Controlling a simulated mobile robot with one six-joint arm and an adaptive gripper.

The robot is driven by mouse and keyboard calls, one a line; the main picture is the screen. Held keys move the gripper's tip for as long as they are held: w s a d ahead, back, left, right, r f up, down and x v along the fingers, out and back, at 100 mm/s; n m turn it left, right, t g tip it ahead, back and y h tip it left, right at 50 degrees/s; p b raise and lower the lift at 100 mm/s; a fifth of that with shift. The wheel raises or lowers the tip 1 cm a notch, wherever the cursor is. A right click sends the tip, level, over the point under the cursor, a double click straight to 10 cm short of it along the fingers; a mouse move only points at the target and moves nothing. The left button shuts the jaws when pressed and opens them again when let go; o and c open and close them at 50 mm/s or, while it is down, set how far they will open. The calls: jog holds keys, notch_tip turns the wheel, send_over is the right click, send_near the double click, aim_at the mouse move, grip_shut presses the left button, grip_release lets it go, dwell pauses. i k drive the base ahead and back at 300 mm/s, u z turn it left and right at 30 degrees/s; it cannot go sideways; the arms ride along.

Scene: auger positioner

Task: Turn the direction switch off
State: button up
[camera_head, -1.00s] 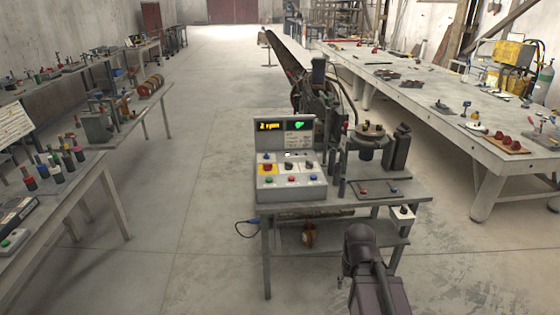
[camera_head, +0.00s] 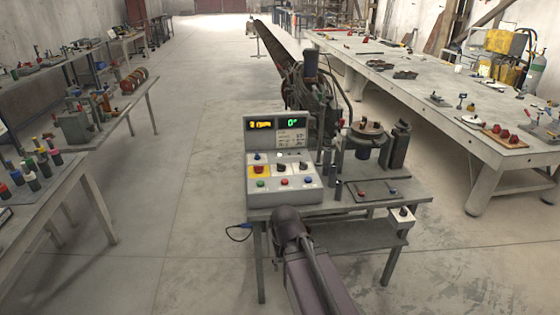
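The control box (camera_head: 284,190) stands on the left part of a small grey table in the middle of the view. Its upright panel has an orange display (camera_head: 261,124) and a green display (camera_head: 292,122). Its sloped face carries an emergency-stop button on a yellow plate (camera_head: 259,171), dark knobs and several coloured buttons. I cannot tell which control is the direction switch or how it is set. My arm (camera_head: 293,240) rises from the bottom edge in front of the table, below the box. My gripper cannot be made out.
The positioner with a round plate (camera_head: 368,132) stands right of the box. A small white switch box (camera_head: 401,217) hangs at the table's right front corner. A long bench (camera_head: 420,75) is at right, and benches with tools line the left. The floor at left is clear.

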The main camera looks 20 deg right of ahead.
aim_at(281, 167)
jog(key=z, duration=0.25)
jog(key=i, duration=0.85)
jog(key=z, duration=0.5)
